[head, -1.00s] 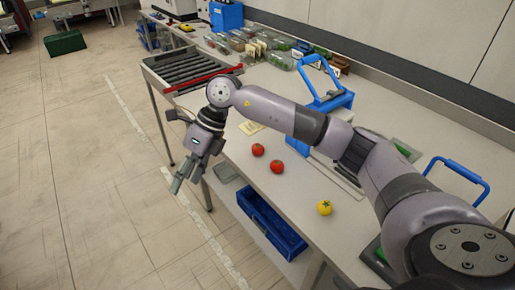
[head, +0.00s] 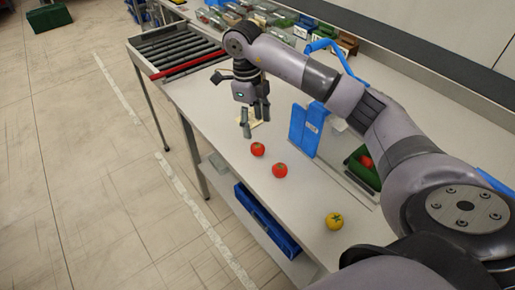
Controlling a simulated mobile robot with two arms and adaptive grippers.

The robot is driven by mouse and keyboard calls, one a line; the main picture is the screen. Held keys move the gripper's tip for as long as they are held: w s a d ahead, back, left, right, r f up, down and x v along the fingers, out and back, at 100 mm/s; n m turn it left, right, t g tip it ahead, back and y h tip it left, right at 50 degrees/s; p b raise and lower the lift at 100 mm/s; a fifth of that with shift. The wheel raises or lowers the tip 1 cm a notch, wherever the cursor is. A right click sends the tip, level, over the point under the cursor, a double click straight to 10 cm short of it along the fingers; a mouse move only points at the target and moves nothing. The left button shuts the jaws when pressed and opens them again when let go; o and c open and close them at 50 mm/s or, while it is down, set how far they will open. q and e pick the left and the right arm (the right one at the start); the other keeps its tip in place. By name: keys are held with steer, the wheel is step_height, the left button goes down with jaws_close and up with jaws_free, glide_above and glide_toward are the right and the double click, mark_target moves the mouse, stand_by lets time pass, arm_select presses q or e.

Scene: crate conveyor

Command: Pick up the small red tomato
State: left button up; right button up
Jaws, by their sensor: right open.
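Two red tomatoes lie on the grey worktop, one (head: 257,149) farther back and the other (head: 280,170) a little nearer and to the right. They look close in size, and I cannot tell which is the small one. My right gripper (head: 255,125) points down with its fingers apart and empty. It is just behind the farther tomato in the picture, apart from both. A yellow tomato (head: 334,221) lies nearer me. My left gripper is not in view.
A green crate (head: 352,170) with something red inside stands to the right, partly behind my arm. A blue upright panel (head: 297,130) stands behind the tomatoes. A roller conveyor (head: 175,45) is at the far left; a blue bin (head: 265,222) sits below the worktop.

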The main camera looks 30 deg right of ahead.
mark_target(257, 145)
steer(key=f, duration=0.2)
steer(key=f+p, duration=0.1)
steer(key=shift+d+f, duration=0.25)
steer(key=shift+f, duration=0.65)
steer(key=shift+s+f, duration=0.1)
steer(key=shift+f, duration=0.05)
step_height(257, 145, down, 5)
steer(key=shift+d+r+p, duration=0.15)
steer(key=shift+r+p, duration=0.05)
steer(key=shift+p, duration=1)
steer(key=shift+f, duration=0.25)
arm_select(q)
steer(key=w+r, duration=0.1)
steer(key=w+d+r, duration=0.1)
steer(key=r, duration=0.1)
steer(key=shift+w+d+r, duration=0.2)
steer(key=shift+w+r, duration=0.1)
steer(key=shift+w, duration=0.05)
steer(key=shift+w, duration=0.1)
arm_select(e)
steer(key=shift+c, duration=0.3)
steer(key=c, duration=0.4)
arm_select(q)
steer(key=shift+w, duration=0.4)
arm_select(e)
steer(key=c, duration=0.7)
